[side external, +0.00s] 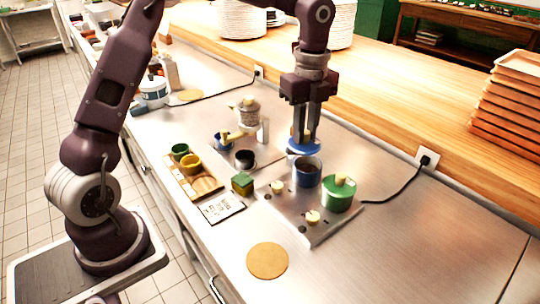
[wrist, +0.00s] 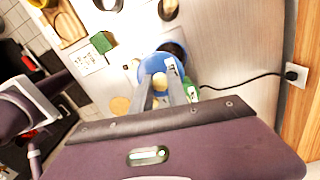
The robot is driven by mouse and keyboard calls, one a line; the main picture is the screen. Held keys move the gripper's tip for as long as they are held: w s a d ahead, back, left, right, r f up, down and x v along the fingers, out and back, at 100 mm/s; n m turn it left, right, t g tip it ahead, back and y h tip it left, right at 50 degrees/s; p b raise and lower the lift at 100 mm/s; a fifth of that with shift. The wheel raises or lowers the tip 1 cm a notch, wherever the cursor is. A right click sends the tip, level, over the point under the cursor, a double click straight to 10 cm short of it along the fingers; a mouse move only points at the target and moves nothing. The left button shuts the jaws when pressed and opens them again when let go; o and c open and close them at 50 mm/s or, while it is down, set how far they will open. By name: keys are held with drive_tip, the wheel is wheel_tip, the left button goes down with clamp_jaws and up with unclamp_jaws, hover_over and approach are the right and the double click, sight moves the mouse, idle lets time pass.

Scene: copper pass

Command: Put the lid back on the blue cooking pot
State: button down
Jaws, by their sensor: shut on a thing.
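My gripper (side external: 304,137) is shut on the pale knob of the blue lid (side external: 303,148). The lid hangs roughly level above the blue cooking pot (side external: 307,176), set off toward its far side. The pot stands open on the steel hob (side external: 285,205), and its dark inside shows. In the wrist view my gripper (wrist: 163,78) has the knob between its fingers. There the blue lid (wrist: 147,70) covers part of the pot (wrist: 178,47), whose dark opening shows beyond the lid's edge. I cannot tell the exact gap between lid and pot.
A green pot (side external: 338,196) with its lid on stands right beside the blue pot. A green box (side external: 242,184), a card (side external: 222,208) and a wooden tray (side external: 207,186) with cups are to the left. A round mat (side external: 267,260) lies in front. A black cable (side external: 405,193) runs right.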

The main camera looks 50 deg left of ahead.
sight(309, 148)
drive_tip(key=shift+w+a, duration=0.1)
drive_tip(key=shift+w, duration=1)
drive_tip(key=shift+f, duration=3.1)
drive_tip(key=shift+f, duration=0.2)
drive_tip(key=c, duration=0.7)
unclamp_jaws()
drive_tip(key=shift+r, duration=3.55)
